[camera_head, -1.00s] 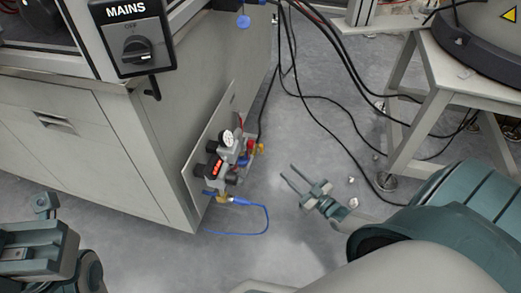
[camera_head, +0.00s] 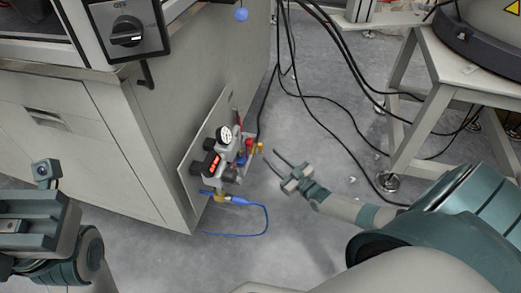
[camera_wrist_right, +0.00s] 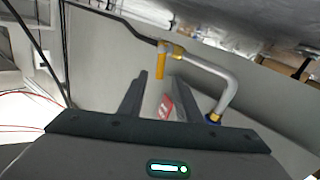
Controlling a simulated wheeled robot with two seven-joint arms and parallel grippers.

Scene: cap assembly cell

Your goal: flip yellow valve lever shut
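The yellow valve lever (camera_wrist_right: 160,66) hangs down from a brass fitting at the end of a grey bent pipe in the right wrist view. In the head view, a small yellow part (camera_head: 261,147) shows at the right side of the valve assembly (camera_head: 228,155) on the cabinet's side panel. My right gripper (camera_head: 270,157) is open and empty, its fingers pointing toward that part, just short of it. In the right wrist view the lever appears just beyond the gap between the fingertips (camera_wrist_right: 163,80).
A pressure gauge (camera_head: 223,134), a red digital display (camera_head: 213,164) and a blue hose (camera_head: 266,222) are on the assembly. Black cables (camera_head: 330,90) hang and trail across the floor. A grey stand (camera_head: 437,100) is at the right. Floor in front is clear.

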